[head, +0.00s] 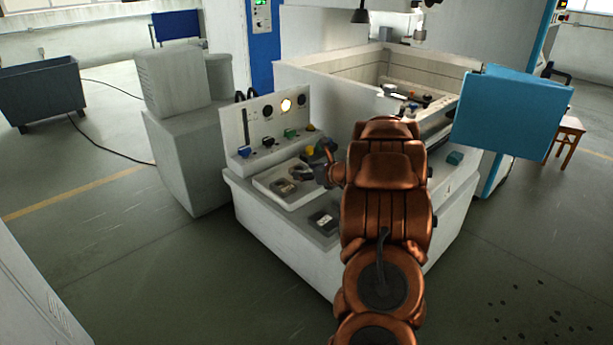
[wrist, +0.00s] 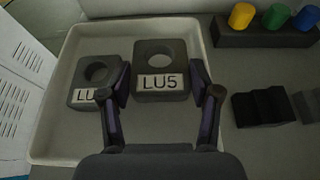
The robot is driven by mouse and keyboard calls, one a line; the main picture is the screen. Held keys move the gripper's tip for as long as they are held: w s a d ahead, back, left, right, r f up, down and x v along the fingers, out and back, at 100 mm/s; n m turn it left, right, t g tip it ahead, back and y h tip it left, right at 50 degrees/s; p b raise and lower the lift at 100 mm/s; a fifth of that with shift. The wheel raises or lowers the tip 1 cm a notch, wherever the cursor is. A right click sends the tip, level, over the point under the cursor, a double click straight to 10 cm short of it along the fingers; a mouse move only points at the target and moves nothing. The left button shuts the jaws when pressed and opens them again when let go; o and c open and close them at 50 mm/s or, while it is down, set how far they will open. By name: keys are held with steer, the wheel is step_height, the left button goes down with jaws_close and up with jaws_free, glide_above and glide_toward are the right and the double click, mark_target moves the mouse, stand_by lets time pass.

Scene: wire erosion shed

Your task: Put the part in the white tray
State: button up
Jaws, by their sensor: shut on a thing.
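The white tray (wrist: 60,140) lies under my gripper in the wrist view, and it shows on the machine's ledge in the head view (head: 262,183). My gripper (wrist: 160,96) is shut on a dark grey block-shaped part (wrist: 162,55) with a round hole and a white label reading LU5. The part is over the tray's right half; I cannot tell whether it touches the floor. A similar part (wrist: 98,68) lies in the tray to its left, its label partly hidden by my left finger. In the head view my gripper (head: 312,172) is over the tray, its fingers small and unclear.
A dark rack (wrist: 265,36) with yellow, green and blue pegs stands at the upper right. Dark blocks (wrist: 262,108) lie right of the tray. Printed sheets (wrist: 22,85) are at the left. In the head view a panel with dials (head: 270,120) stands behind the tray.

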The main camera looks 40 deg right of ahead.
steer(key=shift+f, duration=0.85)
steer(key=shift+f, duration=0.2)
steer(key=o, duration=1.6)
steer(key=shift+o, duration=0.2)
steer(key=shift+r, duration=0.15)
steer(key=b+v, duration=0.1)
steer(key=v, duration=1.1)
steer(key=shift+s+b, duration=0.1)
steer(key=shift+b, duration=0.25)
steer(key=shift+a, duration=0.1)
